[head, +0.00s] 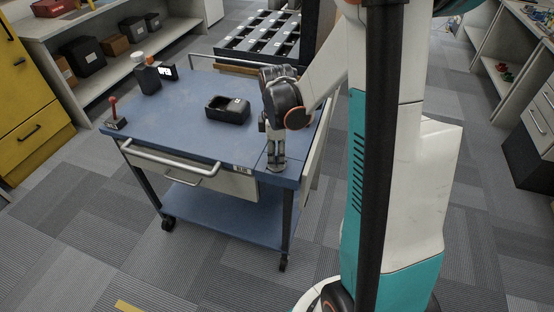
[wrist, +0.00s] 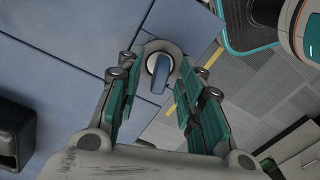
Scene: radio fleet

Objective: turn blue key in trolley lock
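The blue key (wrist: 159,74) stands in a round grey lock (wrist: 150,48) on the blue trolley top, as the wrist view shows. The trolley (head: 170,120) is in the head view. My gripper (wrist: 159,88) points down over the lock, its teal fingers apart on either side of the key. I see a gap between each finger and the key, with nothing held. In the head view my gripper (head: 275,163) is low over the trolley's front right corner and hides the key and lock.
An open black tray (head: 228,109) is on the trolley left of my arm. A dark device with an "OPEN" sign (head: 167,73) and a red-knobbed lever (head: 114,114) stand further left. The drawer (head: 195,172) below the top looks shut. Carpet is clear in front.

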